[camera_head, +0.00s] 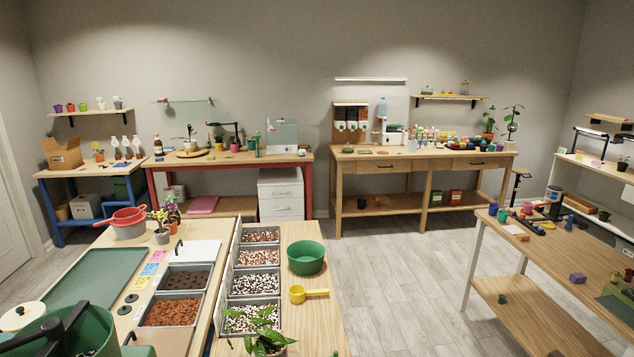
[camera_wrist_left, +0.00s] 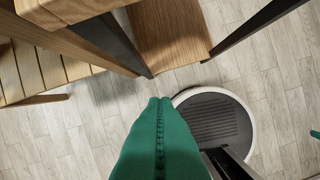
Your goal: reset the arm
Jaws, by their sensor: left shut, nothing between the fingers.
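My left gripper (camera_wrist_left: 160,103) shows in the left wrist view as two green fingers pressed together along a dark seam. It is shut and empty, and it hangs over the grey plank floor (camera_wrist_left: 70,145). It touches nothing that I can see.
Wooden furniture (camera_wrist_left: 170,40) with dark legs stands near the left gripper. In the head view, the near bench holds soil trays (camera_head: 172,312), a green bowl (camera_head: 306,258), a yellow scoop (camera_head: 309,294) and a leafy plant (camera_head: 262,338). The floor (camera_head: 400,270) right of it is clear.

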